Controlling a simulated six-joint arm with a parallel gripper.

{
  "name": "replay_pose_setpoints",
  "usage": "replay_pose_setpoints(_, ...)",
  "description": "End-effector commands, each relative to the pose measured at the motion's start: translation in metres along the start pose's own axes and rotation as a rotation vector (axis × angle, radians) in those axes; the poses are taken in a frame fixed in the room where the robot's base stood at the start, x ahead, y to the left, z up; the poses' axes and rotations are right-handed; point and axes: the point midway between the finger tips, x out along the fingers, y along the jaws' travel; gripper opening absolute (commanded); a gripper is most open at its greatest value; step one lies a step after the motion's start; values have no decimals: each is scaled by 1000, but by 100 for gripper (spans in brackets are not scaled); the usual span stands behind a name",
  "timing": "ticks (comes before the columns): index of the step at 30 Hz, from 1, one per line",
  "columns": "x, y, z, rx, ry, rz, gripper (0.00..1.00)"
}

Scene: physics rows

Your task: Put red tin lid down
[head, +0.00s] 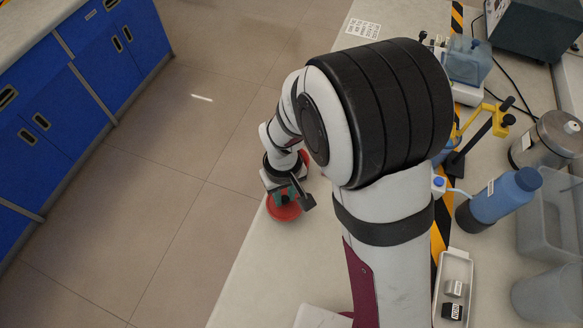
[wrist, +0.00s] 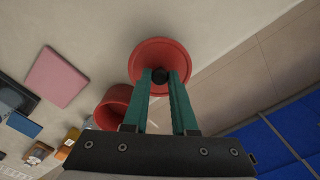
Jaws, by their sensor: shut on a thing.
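The red tin lid (wrist: 160,53) is a round red disc with a black knob (wrist: 160,76) at its middle. My gripper (wrist: 160,78) has its green fingers shut on that knob. In the head view the lid (head: 284,211) is under my gripper (head: 287,196), at the left edge of the bench. I cannot tell whether the lid touches the bench. A red tin (wrist: 112,106), round and apparently open, stands beside the gripper's left finger in the wrist view, apart from the lid. In the head view my arm mostly hides the tin.
The pale bench (head: 262,256) ends close to the lid, with the floor beyond. In the wrist view a pink flat block (wrist: 57,77), a blue block (wrist: 24,124) and small boxes lie to the left.

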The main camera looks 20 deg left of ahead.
Motion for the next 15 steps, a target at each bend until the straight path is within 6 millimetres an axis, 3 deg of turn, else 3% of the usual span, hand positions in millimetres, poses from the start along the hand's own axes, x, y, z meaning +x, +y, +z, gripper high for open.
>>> replay_pose_setpoints(4,25,0,1,-1,-3,0,0)
replay_pose_setpoints(14,29,1,1,0,-2,0,0)
replay_pose_setpoints(15,30,1,1,0,-2,0,29)
